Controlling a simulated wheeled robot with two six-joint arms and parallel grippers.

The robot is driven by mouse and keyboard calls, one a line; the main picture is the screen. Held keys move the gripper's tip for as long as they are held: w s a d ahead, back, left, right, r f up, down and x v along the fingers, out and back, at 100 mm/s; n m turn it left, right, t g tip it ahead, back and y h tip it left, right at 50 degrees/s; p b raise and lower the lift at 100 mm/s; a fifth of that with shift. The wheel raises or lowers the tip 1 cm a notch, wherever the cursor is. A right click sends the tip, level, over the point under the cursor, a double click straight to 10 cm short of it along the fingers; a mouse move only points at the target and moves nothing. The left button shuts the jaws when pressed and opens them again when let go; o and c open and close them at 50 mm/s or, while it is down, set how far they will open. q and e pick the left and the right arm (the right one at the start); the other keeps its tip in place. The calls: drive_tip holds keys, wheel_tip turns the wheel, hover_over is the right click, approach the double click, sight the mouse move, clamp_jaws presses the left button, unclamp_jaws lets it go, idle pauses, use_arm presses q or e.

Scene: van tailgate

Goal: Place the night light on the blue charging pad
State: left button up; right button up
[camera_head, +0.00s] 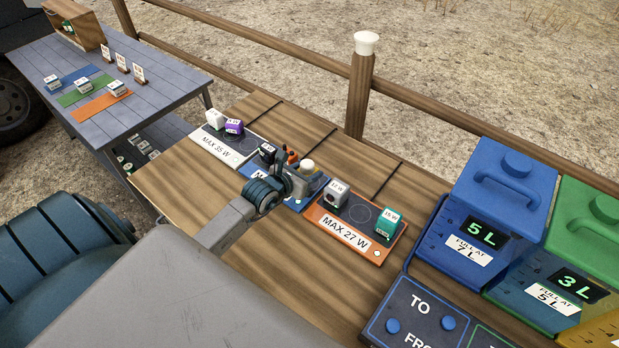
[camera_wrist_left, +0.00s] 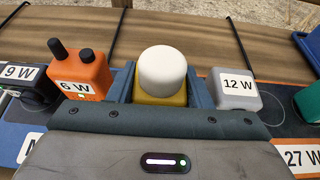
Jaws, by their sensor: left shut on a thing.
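The night light has a white dome and a yellow base; it shows in the wrist view (camera_wrist_left: 163,72) and in the head view (camera_head: 307,166). My left gripper (camera_head: 298,182) is shut on its base, with one finger on each side in the wrist view (camera_wrist_left: 163,92). The light is upright over the right part of the blue charging pad (camera_head: 248,170). I cannot tell whether its base touches the pad. A black 9 W device (camera_head: 267,152) and an orange 6 W radio (camera_wrist_left: 82,75) stand on the blue pad. My right gripper is not in view.
The white MAX 35 W pad (camera_head: 222,152) at left holds a white and a purple device. The orange MAX 27 W pad (camera_head: 345,234) at right holds the grey 12 W device (camera_wrist_left: 236,92) and a green device (camera_head: 387,222). Blue (camera_head: 500,195) and green containers stand further right.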

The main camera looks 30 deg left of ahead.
use_arm(q)
drive_tip(key=shift+w+a, duration=0.1)
drive_tip(key=shift+w, duration=0.6)
wheel_tip(320, 180, down, 3)
drive_tip(key=shift+w+f+p, duration=0.1)
drive_tip(key=shift+p, duration=0.25)
drive_tip(key=shift+f, duration=0.2)
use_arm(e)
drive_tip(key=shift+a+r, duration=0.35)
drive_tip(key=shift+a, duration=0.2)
use_arm(q)
drive_tip(key=shift+f, duration=0.2)
drive_tip(key=o, duration=1)
drive_tip(key=shift+o, duration=0.2)
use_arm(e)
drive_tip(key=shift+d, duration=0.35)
use_arm(q)
drive_tip(key=shift+r, duration=0.15)
